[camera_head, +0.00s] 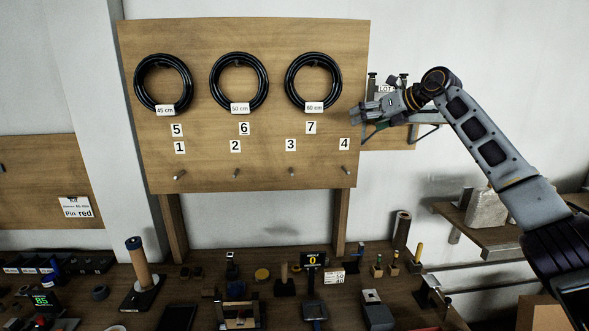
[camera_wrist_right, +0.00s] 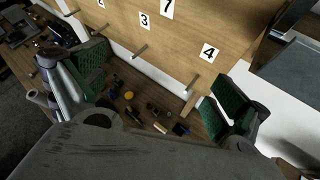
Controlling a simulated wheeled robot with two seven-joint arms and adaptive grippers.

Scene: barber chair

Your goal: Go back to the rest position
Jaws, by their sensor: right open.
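My right gripper (camera_head: 370,118) is raised at the right edge of the wooden pegboard (camera_head: 260,180), near the label 4. In the right wrist view its two green-padded fingers (camera_wrist_right: 160,95) stand wide apart with nothing between them. Beyond them show the board with labels 3 and 4, bare pegs, and the workbench below. My right arm reaches in from the right side of the head view. My left gripper is not in view.
Three black cable coils (camera_head: 163,83), (camera_head: 239,82), (camera_head: 313,82) hang on the board's upper row. The lower pegs are empty. A small shelf (camera_head: 390,138) is beside the gripper. The workbench (camera_head: 220,262) below is crowded with tools. A wall shelf (camera_head: 480,228) is at right.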

